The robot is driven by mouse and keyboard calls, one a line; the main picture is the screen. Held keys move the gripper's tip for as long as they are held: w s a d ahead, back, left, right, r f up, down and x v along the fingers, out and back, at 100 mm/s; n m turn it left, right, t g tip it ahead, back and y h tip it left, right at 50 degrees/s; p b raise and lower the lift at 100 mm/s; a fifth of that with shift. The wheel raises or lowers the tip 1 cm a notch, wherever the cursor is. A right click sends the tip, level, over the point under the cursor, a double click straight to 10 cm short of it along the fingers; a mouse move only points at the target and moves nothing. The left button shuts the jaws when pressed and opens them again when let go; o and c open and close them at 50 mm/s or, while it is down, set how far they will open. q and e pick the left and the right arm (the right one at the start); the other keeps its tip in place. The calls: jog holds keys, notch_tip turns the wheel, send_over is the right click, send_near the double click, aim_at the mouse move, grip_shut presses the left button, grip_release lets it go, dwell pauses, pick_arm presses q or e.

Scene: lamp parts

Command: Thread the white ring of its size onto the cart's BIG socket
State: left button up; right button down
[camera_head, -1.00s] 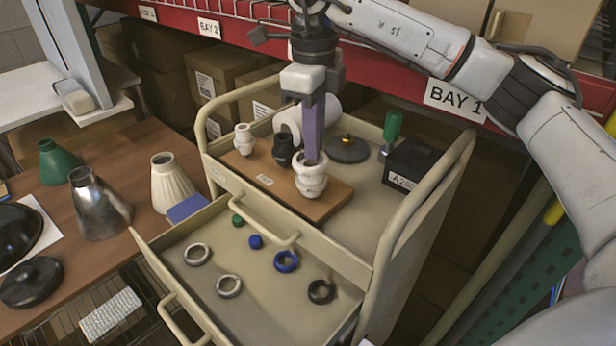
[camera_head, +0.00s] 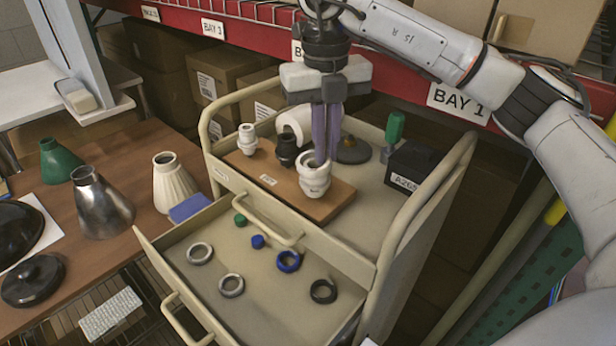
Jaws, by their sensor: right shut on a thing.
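The BIG socket (camera_head: 315,184) is the large white one, upright at the right front of the wooden board on the cart. My right gripper (camera_head: 322,160) points straight down at its top, its two purple fingers close together. It is shut on a pale rim, seemingly a white ring (camera_head: 311,159), at the socket's mouth. I cannot tell whether this ring is seated or merely resting there. A smaller white socket (camera_head: 247,138) and a black socket (camera_head: 286,150) stand further left on the board. My left gripper is out of view.
The open drawer holds two pale rings (camera_head: 200,245) (camera_head: 231,294), a blue ring (camera_head: 288,270), a black ring (camera_head: 323,300) and small green and blue pieces. A black box (camera_head: 412,160) and a green-handled tool (camera_head: 394,128) stand right of the board. Lampshades stand on the left table.

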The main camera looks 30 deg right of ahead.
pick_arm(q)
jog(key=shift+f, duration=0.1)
pick_arm(e)
jog(key=shift+s+a+f+m, duration=0.15)
jog(key=shift+a+f+m, duration=0.15)
jog(key=shift+m, duration=0.4)
jog(key=m, duration=0.2)
jog(key=shift+s+a+r+m, duration=0.1)
jog(key=shift+s+a+m, duration=0.05)
jog(key=shift+s+m, duration=0.2)
jog(key=c, duration=1.9)
grip_release()
jog(key=shift+o, duration=0.2)
